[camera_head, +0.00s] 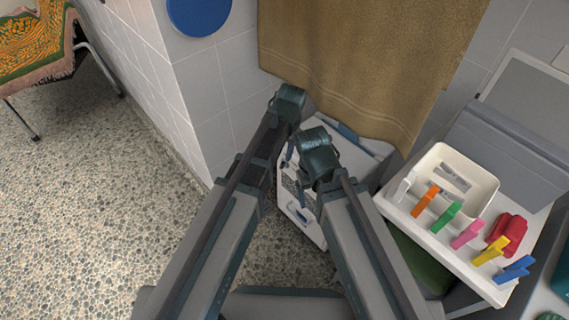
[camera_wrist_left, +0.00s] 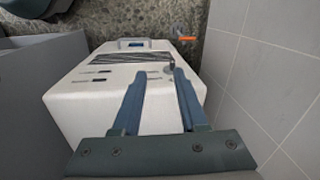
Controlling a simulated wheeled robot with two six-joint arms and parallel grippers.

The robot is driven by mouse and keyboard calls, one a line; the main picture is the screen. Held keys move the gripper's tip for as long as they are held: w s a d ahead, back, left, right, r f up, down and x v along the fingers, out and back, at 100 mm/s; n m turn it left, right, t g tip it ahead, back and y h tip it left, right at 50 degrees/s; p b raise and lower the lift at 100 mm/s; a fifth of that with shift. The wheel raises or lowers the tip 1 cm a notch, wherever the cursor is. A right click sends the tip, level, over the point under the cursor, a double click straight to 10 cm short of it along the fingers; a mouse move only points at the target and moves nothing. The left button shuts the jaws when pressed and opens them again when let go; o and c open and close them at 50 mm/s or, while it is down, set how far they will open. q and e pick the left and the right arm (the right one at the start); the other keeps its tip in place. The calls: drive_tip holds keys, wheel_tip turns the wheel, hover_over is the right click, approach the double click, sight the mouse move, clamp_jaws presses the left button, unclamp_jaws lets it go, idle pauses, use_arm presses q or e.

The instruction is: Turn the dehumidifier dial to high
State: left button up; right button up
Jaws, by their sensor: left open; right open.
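The dehumidifier is a white box (camera_head: 372,160) standing on the floor below the hanging towel, partly hidden by my arms in the head view. In the left wrist view its white casing (camera_wrist_left: 75,100) shows a dark grille, a blue-grey handle and small dark slots. A small grey round part (camera_wrist_left: 168,69), seemingly the dial, lies close to the fingertips of my left gripper (camera_wrist_left: 158,75). That gripper is open; contact with the dial cannot be told. In the head view my left gripper (camera_head: 290,103) is above the unit's left side. My right gripper (camera_head: 318,160) is open, lower, over the unit.
A brown towel (camera_head: 360,60) hangs behind the unit. A white shelf with a tray (camera_head: 490,183) and several coloured clothes pegs (camera_head: 448,216) stands at right. Tiled wall (camera_head: 190,95) is close on the left. A small orange thing (camera_wrist_left: 187,38) shows beyond the unit. Pebbled floor (camera_head: 90,210) is free at left.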

use_arm(q)
drive_tip(key=m, duration=0.1)
approach(282, 163)
drive_tip(key=f+b, duration=0.3)
drive_tip(key=b, duration=0.1)
drive_tip(key=f+b, duration=0.4)
drive_tip(key=b, duration=0.1)
drive_tip(key=w+a+f+b, duration=0.1)
drive_tip(key=f+b, duration=0.2)
drive_tip(key=b, duration=0.1)
drive_tip(key=shift+f+b, duration=0.15)
drive_tip(key=shift+b, duration=0.25)
drive_tip(key=shift+s, duration=0.1)
drive_tip(key=shift+d, duration=0.1)
clamp_jaws()
